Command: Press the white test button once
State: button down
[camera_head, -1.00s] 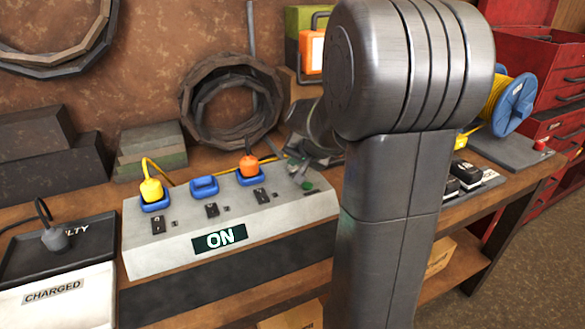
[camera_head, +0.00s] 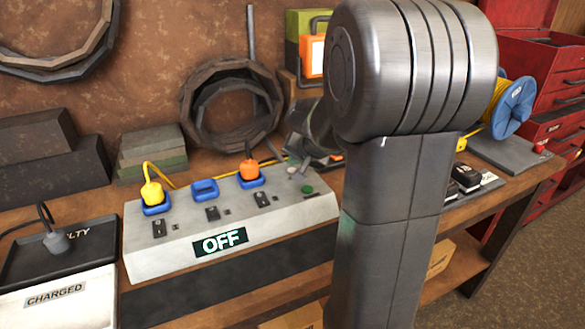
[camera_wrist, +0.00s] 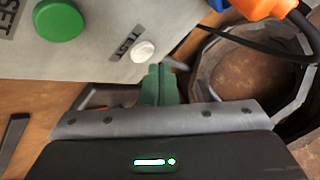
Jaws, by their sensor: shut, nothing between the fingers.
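The white test button (camera_wrist: 143,51) is a small round knob beside the label TEST on the grey panel in the wrist view. My gripper (camera_wrist: 158,68) is shut and empty, its green fingertips close beside the button in the picture, with a small gap showing between them. The grey power box (camera_head: 150,259) stands on the bench in the head view, and its display (camera_head: 220,242) reads OFF. My gripper's fingers and the white button are too small to make out clearly in the head view.
A green button (camera_wrist: 58,20) sits by the RESET label. A yellow plug (camera_head: 152,193) and an orange plug (camera_head: 249,170) are in blue sockets, with an empty blue socket (camera_head: 205,189) between them. A coiled hose (camera_head: 190,110) stands behind the box.

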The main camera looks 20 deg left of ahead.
notch_tip(320, 180, up, 5)
jog(key=p, duration=0.4)
dwell(0.3)
dwell(0.6)
